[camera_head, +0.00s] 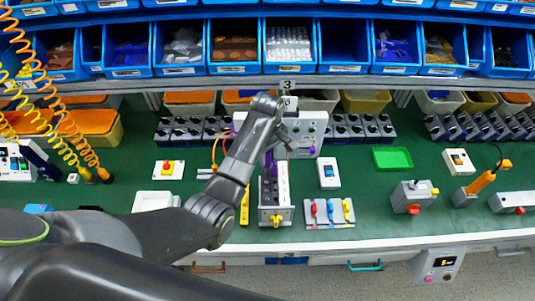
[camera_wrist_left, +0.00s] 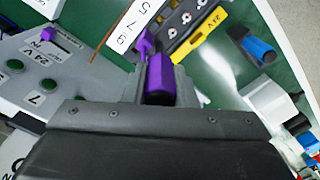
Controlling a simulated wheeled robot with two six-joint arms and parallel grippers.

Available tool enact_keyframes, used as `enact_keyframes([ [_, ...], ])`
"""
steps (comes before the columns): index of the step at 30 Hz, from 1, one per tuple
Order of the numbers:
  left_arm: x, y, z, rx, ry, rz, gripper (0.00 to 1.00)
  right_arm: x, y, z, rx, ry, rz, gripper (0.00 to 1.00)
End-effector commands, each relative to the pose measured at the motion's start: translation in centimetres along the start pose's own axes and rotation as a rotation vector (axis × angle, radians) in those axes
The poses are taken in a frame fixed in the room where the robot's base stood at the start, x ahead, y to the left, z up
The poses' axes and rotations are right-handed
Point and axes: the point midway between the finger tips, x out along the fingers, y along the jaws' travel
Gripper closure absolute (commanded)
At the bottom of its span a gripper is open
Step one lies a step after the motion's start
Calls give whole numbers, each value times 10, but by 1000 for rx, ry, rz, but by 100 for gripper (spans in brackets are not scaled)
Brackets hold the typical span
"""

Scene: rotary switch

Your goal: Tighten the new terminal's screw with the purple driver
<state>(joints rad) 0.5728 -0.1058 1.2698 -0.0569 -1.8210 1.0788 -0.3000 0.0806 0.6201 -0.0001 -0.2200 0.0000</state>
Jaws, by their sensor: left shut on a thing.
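My left gripper (camera_head: 274,142) is shut on the purple driver (camera_head: 269,163), above the grey terminal box (camera_head: 276,217) at the middle of the bench. In the left wrist view the driver's purple handle (camera_wrist_left: 158,80) sits between the jaws of the gripper (camera_wrist_left: 160,92). A smaller purple piece (camera_wrist_left: 145,43) shows just beyond it, beside the numbered strip (camera_wrist_left: 133,25). A row of terminals with round screws (camera_wrist_left: 186,18) lies near it. I cannot tell which is the new terminal, or whether the driver's tip touches a screw. My right gripper is not in view.
A grey panel (camera_head: 312,128) stands behind the box. A rack with red, blue and yellow tools (camera_head: 330,224) stands to its right, near the front edge. A white switch box (camera_head: 329,185) and a green tray (camera_head: 392,158) lie further right. Blue bins (camera_head: 236,68) line the back.

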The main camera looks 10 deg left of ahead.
Motion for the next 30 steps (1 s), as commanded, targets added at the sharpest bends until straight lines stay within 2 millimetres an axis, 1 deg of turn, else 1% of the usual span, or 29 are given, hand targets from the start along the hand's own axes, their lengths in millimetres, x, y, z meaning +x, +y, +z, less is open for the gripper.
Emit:
enact_keyframes([
  [6,1,-2,0,245,-1,-1,100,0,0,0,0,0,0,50],
  [12,1,-2,0,425,-1,0,100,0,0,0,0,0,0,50],
  [15,1,-2,0,458,-1,0,100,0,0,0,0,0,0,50],
  [24,1,-2,0,470,-1,1,100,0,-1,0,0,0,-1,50],
  [26,1,-2,-1,503,-1,1,100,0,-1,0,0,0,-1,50],
  [30,1,-3,-1,651,-1,2,100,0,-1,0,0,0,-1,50],
])
